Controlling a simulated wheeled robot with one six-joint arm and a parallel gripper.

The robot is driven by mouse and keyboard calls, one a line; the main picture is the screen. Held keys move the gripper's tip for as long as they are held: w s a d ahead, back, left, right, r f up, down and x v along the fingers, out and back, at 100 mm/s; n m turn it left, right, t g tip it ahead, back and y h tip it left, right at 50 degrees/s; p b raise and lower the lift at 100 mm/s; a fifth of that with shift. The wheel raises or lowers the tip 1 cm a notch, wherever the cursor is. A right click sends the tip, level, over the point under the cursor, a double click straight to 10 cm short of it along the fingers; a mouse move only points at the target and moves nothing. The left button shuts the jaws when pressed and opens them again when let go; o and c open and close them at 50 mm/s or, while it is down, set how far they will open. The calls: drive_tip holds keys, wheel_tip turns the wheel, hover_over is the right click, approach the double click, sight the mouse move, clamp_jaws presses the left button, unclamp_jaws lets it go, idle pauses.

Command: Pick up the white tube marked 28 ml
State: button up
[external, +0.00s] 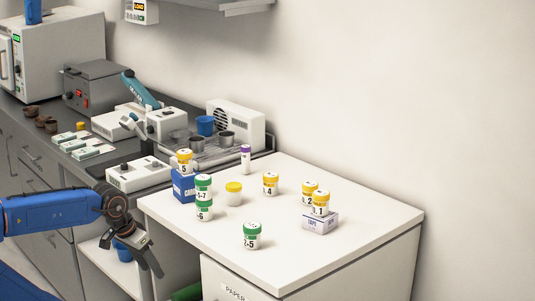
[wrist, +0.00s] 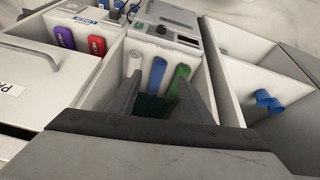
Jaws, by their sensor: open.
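In the external view a small white tube with a purple cap (external: 245,158) stands upright near the back edge of the white counter (external: 375,222). In the wrist view a pale tube-like item (wrist: 134,62) lies left of a blue cylinder (wrist: 157,75) and a green one (wrist: 180,79), in a compartment. No 28 ml marking is readable on either pale item. My gripper (external: 130,256) is open and empty, pointing down left of the counter, below its top. In the wrist view its dark fingers (wrist: 160,98) are spread, with the blue and green cylinders showing between them.
Several lidded jars stand on the counter, with green lids (external: 252,236) and yellow lids (external: 270,184). Small boxes, blue (external: 184,188) and white (external: 320,223), support some. Compartment walls surround my fingers; red (wrist: 97,47) and purple (wrist: 64,38) items lie left. The counter's front right is clear.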

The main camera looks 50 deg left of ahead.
wheel_tip(320, 180, up, 14)
drive_tip(key=w+d+n+h, duration=0.1)
drive_tip(key=w+n, duration=0.1)
drive_tip(key=n, duration=0.7)
wheel_tip(320, 180, up, 20)
drive_tip(key=f+n+g+y, duration=0.1)
drive_tip(key=n+g, duration=0.4)
drive_tip(key=n, duration=0.5)
hover_over(246, 174)
drive_tip(key=f, duration=1.6)
drive_tip(key=shift+w+a+f, duration=0.4)
drive_tip(key=c, duration=1.1)
